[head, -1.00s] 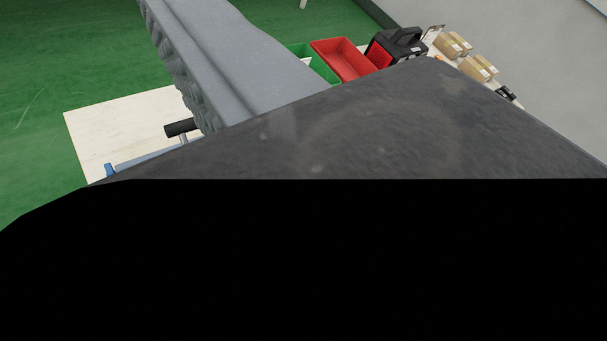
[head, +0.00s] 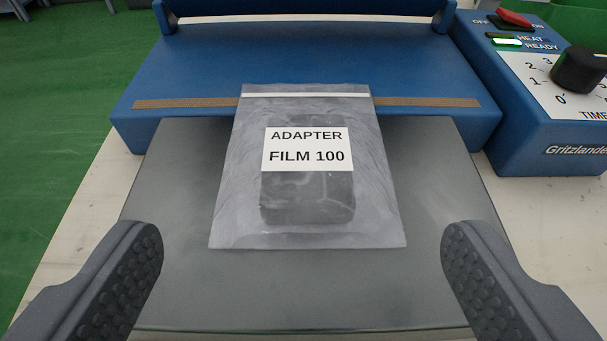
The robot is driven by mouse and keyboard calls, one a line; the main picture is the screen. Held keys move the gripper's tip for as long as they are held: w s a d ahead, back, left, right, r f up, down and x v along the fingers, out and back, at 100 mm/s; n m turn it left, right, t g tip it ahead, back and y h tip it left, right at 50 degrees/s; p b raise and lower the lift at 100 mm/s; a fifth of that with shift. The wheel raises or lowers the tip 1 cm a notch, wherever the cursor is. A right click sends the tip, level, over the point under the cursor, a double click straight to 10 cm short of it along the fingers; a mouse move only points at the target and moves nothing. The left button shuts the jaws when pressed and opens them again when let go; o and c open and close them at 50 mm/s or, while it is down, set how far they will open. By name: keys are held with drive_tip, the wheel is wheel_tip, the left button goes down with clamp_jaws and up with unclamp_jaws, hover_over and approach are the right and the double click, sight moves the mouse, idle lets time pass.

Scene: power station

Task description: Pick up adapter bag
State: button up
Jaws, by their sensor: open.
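The adapter bag (head: 308,205) is a clear, greyish bag with a dark block inside and a white label reading "ADAPTER FILM 100". It lies flat on a grey plate (head: 440,200) in front of a blue heat sealer (head: 300,60). Its top end, with a white strip, lies over the sealer's brown sealing band. My gripper (head: 305,285) is open, with one ridged finger at the lower left and one at the lower right. The bag lies between and beyond the fingertips, and neither finger touches it.
A blue control box (head: 545,150) with a red switch, a lit green light and a black timer knob (head: 580,70) stands at the right. The sealer's raised blue arm (head: 300,8) crosses the top. The pale tabletop (head: 75,225) ends at the left above green floor.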

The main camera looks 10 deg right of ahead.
sight(307, 147)
drive_tip(key=b+x, duration=0.1)
drive_tip(key=x, duration=0.6)
drive_tip(key=shift+f, duration=0.1)
drive_tip(key=shift+f+b+x, duration=0.15)
drive_tip(key=shift+b+x, duration=0.15)
drive_tip(key=shift+x, duration=0.95)
drive_tip(key=shift+f+b+x, duration=0.2)
drive_tip(key=shift+b+x, duration=0.1)
drive_tip(key=shift+x, duration=0.95)
drive_tip(key=shift+s+d, duration=0.1)
drive_tip(key=shift+s, duration=0.05)
drive_tip(key=c, duration=1.2)
drive_tip(key=shift+r, duration=0.1)
